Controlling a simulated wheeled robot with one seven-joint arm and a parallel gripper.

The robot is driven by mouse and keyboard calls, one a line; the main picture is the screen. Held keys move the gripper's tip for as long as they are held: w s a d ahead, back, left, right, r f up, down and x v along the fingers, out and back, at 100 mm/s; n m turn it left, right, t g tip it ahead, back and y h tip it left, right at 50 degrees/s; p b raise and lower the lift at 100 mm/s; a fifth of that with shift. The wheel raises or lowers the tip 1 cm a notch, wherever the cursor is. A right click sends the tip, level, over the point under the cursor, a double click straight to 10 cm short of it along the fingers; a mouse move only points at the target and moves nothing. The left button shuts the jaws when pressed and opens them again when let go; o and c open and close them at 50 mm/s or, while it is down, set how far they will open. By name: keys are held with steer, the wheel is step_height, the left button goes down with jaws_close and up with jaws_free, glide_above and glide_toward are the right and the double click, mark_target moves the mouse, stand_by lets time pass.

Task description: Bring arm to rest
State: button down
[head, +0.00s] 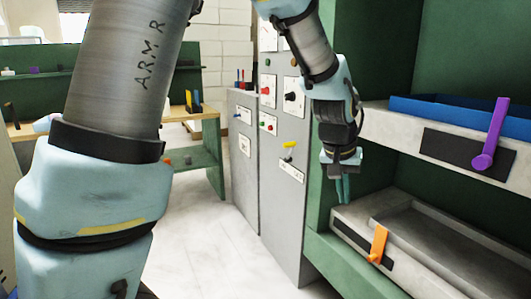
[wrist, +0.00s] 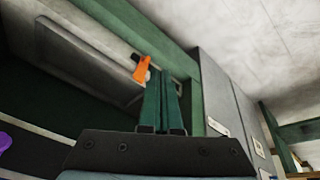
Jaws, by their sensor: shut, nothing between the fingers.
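My gripper (head: 342,188) hangs from my arm in the middle of the head view, pointing down. Its green fingers are together with nothing between them. It is in front of the green press frame (head: 322,180), above and left of the lower press tray (head: 440,235). In the wrist view my gripper (wrist: 161,85) shows its two fingers side by side. An orange handle (head: 378,244) on the lower tray is below and right of the fingers; it also shows near the fingertips in the wrist view (wrist: 141,68).
An upper shelf holds a blue tray (head: 440,106) with a purple handle (head: 489,135) at right. Grey cabinets (head: 280,170) with knobs stand behind my gripper. A wooden-topped bench (head: 180,113) is at back left. The pale floor (head: 205,245) at centre left is clear.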

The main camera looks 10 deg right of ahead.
steer(key=w+a+f+n+y, duration=0.1)
steer(key=w+a+n, duration=0.15)
steer(key=a, duration=0.75)
steer(key=w+a+n+y, duration=0.1)
steer(key=w+a, duration=0.2)
steer(key=a, duration=0.6)
steer(key=s+a+f+n, duration=0.1)
steer(key=s+a, duration=0.1)
steer(key=a, duration=0.7)
steer(key=s+a+f+n+y, duration=0.1)
steer(key=s+a+n, duration=0.1)
steer(key=a, duration=0.7)
steer(key=shift+s+p, duration=0.2)
steer(key=shift+p, duration=0.25)
